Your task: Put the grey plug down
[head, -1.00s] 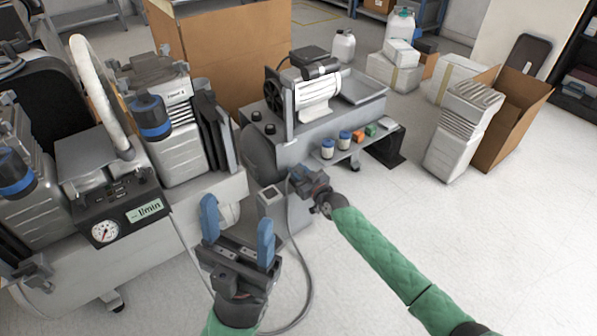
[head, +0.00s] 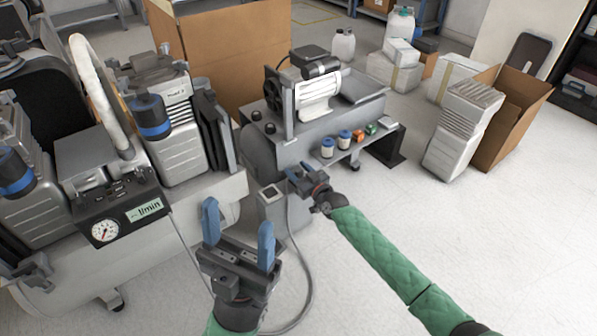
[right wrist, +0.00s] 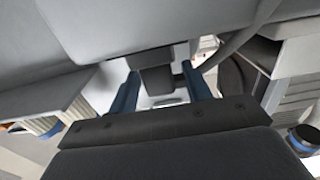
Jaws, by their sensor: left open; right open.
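My right gripper (head: 299,178) is open beside the front of the compressor with the white motor. In the right wrist view its two blue fingers (right wrist: 160,92) stand apart. A dark grey block (right wrist: 156,79), which looks like the grey plug, sits between them, seemingly with a gap on each side. A large grey surface is just above it. In the head view I cannot make out the plug at the right gripper. My left gripper (head: 238,235) is open and empty, fingers pointing up, in front of the left compressor.
A grey post with a dark top (head: 271,196) stands between the grippers. A grey hose (head: 308,262) loops down to the floor. Small jars and boxes lie on a shelf (head: 350,148). The left compressor (head: 215,190) is close to my left gripper.

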